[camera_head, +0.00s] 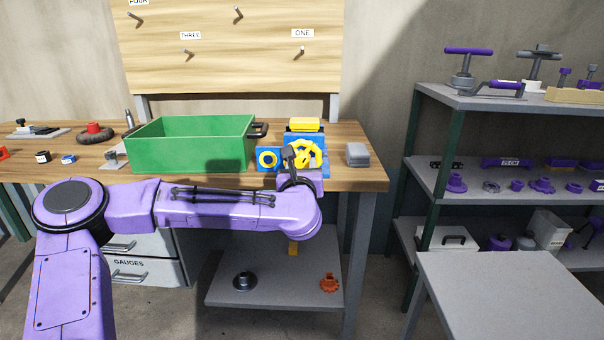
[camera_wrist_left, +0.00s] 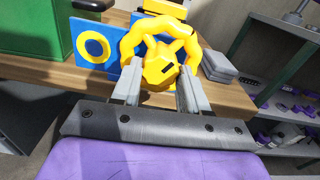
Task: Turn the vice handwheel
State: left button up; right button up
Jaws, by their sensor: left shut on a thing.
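The vice is blue with yellow parts (camera_head: 306,139) and stands at the front right of the wooden bench. Its yellow handwheel (camera_head: 314,147) faces me and has a scalloped rim with a hub. In the left wrist view the handwheel (camera_wrist_left: 133,38) is large, and its yellow hub (camera_wrist_left: 159,70) sits between the two grey fingers of my left gripper (camera_wrist_left: 158,88). The left gripper (camera_head: 290,158) is shut on the hub in front of the vice. In the head view my arm and gripper hide part of the wheel. My right gripper is not in view.
A green bin (camera_head: 190,147) stands left of the vice, close to it. Grey plates (camera_head: 357,154) are stacked to the right. A blue block with a yellow ring (camera_head: 267,159) is beside the wheel. A shelf (camera_head: 480,100) stands further right. The bench's front edge (camera_head: 350,187) runs below.

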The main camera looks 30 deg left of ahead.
pick_arm(q)
jog(key=shift+f, duration=0.15)
jog(key=o, duration=1.1)
jog(key=shift+c, duration=0.2)
jog(key=shift+s+d, duration=0.1)
jog(key=shift+s, duration=0.05)
jog(key=b+v, duration=0.1)
jog(key=v, duration=0.9)
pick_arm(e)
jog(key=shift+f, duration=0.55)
pick_arm(q)
jog(key=shift+s+d, duration=0.1)
jog(key=shift+d, duration=0.1)
